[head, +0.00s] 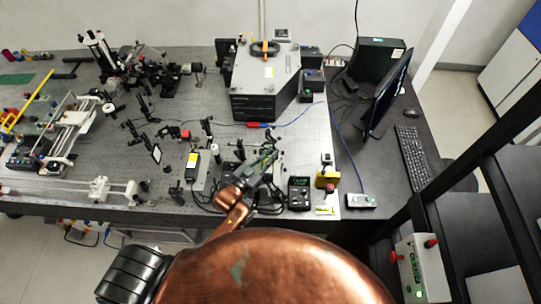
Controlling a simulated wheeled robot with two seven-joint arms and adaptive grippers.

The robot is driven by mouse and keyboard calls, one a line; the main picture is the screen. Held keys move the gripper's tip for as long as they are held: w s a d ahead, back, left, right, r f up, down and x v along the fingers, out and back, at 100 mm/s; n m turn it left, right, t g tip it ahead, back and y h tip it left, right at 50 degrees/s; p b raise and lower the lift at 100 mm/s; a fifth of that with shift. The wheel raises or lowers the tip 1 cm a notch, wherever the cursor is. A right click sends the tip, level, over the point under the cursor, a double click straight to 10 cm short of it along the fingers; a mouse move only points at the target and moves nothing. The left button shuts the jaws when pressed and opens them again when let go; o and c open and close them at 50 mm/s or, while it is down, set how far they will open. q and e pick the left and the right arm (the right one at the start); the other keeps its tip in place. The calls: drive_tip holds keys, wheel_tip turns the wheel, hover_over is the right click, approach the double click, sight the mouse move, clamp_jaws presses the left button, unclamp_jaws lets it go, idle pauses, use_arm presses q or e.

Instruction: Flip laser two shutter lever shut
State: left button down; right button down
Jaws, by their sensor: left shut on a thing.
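My left gripper (266,160) is over the front middle of the optical table, among small dark optics mounts. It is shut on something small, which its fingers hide. A laser-like box with a yellow label (193,167) stands left of the gripper. I cannot tell whether it is laser two. The shutter lever cannot be made out; it is too small or hidden by the gripper. My right gripper is not in view.
A black controller with a green display (299,193) and a yellow block (327,178) stand right of the gripper. A large grey instrument (267,80) is behind. Cables run along the front edge. A monitor (389,94) and keyboard (410,146) are at right.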

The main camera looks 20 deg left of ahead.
use_arm(q)
drive_tip(key=c, duration=2)
unclamp_jaws()
drive_tip(key=shift+a, duration=0.1)
drive_tip(key=shift+c, duration=0.2)
drive_tip(key=shift+o, duration=0.3)
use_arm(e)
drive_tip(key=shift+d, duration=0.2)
use_arm(q)
drive_tip(key=shift+s, duration=0.15)
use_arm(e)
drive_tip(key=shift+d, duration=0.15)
use_arm(q)
drive_tip(key=v, duration=1.1)
drive_tip(key=shift+s, duration=0.35)
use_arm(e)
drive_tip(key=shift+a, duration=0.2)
use_arm(q)
drive_tip(key=shift+a, duration=0.2)
